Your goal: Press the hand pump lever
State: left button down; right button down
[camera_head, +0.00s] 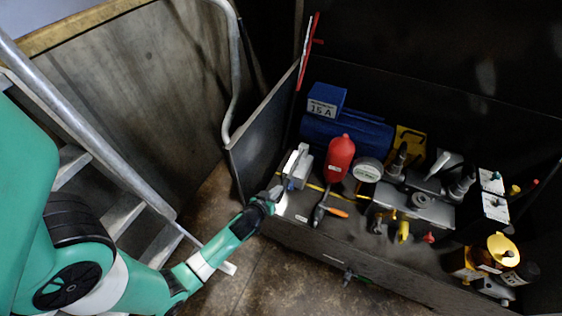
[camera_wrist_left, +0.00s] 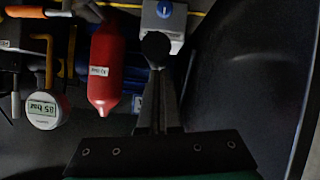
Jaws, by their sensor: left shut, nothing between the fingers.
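My left gripper (camera_head: 276,194) is shut and empty at the front left corner of the dark compartment, just in front of a grey block-shaped device (camera_head: 297,166). In the left wrist view its closed fingers (camera_wrist_left: 158,78) point up to a black round knob (camera_wrist_left: 155,45). The knob overlaps the lower edge of the grey block with a blue round sticker (camera_wrist_left: 163,15). I cannot tell whether the fingertips touch the knob. No part is clearly readable as the hand pump lever, and the knob may belong to it. My right gripper is not in view.
An orange-handled tool (camera_head: 336,211) lies in front. A blue motor (camera_head: 340,132) sits behind. A metal handrail (camera_head: 95,135) and steps are at left.

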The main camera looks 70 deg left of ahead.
pick_arm(q)
jog(key=shift+s+d+f+g, duration=0.15)
jog(key=shift+s+f, duration=0.1)
jog(key=shift+f, duration=0.3)
jog(key=shift+s+d+f+g, duration=0.15)
jog(key=shift+s+f, duration=0.1)
jog(key=shift+f, duration=0.25)
jog(key=r+p, duration=0.1)
jog(key=r, duration=0.1)
jog(key=r+p, duration=0.4)
jog(key=shift+w+a+r, duration=0.2)
jog(key=shift+a+r, duration=0.1)
jog(key=shift+a, duration=0.1)
jog(key=s+d+r, duration=0.1)
jog(key=s+d, duration=0.6)
jog(key=shift+r, duration=0.25)
jog(key=shift+w+a, duration=0.1)
